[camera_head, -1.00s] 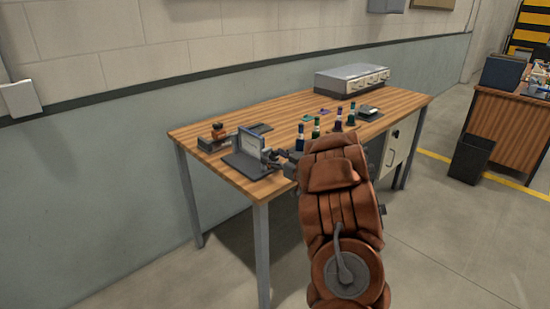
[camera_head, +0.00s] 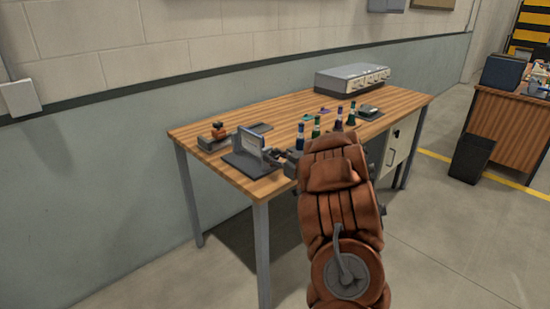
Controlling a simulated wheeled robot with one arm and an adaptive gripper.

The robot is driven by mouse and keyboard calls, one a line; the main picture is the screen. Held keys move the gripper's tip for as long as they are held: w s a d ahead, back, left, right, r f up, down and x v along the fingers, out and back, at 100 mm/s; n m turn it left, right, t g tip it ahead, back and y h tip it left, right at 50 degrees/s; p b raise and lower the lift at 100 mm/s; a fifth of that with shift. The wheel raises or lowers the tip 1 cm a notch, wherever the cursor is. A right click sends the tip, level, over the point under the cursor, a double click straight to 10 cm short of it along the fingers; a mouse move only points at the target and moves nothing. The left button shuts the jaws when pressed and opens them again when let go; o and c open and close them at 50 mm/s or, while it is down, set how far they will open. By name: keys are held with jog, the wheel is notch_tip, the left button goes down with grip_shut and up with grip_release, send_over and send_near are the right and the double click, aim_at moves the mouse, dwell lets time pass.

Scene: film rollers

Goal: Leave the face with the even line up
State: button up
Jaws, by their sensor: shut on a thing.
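A thin panel with a pale face (camera_head: 249,142) and a dark top edge stands tilted over a dark grey stand (camera_head: 249,166) at the near left of the table. My gripper (camera_head: 270,155) is at the panel's right edge and is shut on it. The fingers are small and partly hidden by my brown arm. No line on the panel can be made out.

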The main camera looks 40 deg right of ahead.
jog(key=n+b, duration=0.3)
jog(key=shift+f+n, duration=0.25)
jog(key=shift+n, duration=0.05)
jog(key=n+b, duration=0.4)
jog(key=shift+d+b, duration=0.1)
jog(key=shift+b, duration=0.2)
jog(key=n+b, duration=0.5)
jog(key=shift+n, duration=0.4)
jog(key=shift+r+n+b, duration=0.2)
jog(key=shift+n+b, duration=1.35)
jog(key=shift+n, duration=0.45)
jog(key=o, duration=1.2)
jog(key=shift+r, duration=0.15)
jog(key=shift+c, duration=0.2)
